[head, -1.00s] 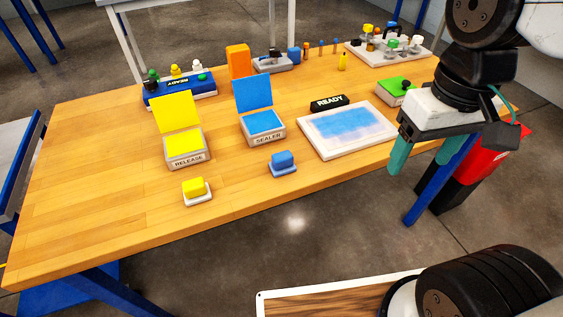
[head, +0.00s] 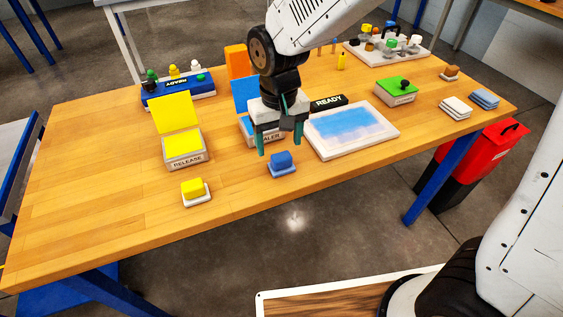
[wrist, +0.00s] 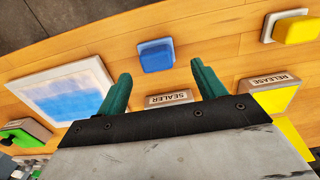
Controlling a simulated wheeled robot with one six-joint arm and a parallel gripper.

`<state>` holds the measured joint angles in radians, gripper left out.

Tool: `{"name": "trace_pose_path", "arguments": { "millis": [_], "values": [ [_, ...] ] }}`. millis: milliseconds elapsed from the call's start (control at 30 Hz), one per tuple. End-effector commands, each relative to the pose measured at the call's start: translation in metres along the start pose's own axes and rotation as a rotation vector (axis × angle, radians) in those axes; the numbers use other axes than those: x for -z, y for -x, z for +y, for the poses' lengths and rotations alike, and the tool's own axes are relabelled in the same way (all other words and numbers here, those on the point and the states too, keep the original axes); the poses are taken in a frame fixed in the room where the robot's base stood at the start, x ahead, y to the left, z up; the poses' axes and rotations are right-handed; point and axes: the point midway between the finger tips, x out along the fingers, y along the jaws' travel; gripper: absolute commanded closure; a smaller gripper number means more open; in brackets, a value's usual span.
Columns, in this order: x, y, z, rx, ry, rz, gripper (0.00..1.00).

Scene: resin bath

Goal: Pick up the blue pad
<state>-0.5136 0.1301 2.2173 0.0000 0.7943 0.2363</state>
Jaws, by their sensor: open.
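In the wrist view the gripper (wrist: 157,82) is apart from the pad.
A yellow pad (head: 193,188) lies to the left, before the yellow RELEASE box (head: 186,160). A white framed tray with a blue sheet (head: 385,133) lies right of my gripper. A green-topped box (head: 396,92) stands further right. The table's left part is bare.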

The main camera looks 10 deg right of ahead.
Motion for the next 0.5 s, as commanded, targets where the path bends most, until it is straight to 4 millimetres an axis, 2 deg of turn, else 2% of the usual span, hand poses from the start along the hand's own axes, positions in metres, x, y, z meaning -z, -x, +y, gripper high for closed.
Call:
{"name": "trace_pose_path", "arguments": {
  "millis": [300,500],
  "values": [
    [0.002,-0.044,0.006,-0.001,-0.001,-0.003,0.31],
    [0.002,-0.058,0.006,0.000,0.000,0.000,0.31]
  ]
}}
